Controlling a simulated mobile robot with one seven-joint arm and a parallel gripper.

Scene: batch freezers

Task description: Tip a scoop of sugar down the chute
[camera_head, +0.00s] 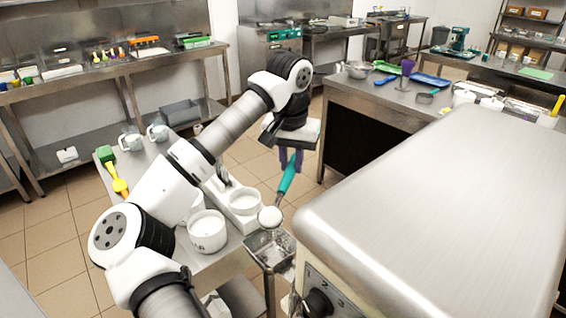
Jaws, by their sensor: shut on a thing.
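My gripper (291,159) points down at the middle of the view and is shut on the teal handle of a scoop (287,182). The scoop slants down to the left. Its round bowl (270,218) looks white, as if filled with sugar, and sits just above an open metal hopper (256,246) that looks like the chute. I cannot tell whether the bowl touches the hopper's rim. White tubs (207,232) stand left of the hopper, one of them (244,201) on a white base. My arm hides part of this area.
A large steel machine housing (440,210) fills the right side, close to the hopper. A steel bench (375,100) with trays and tools stands behind it. Tiled floor is open at left.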

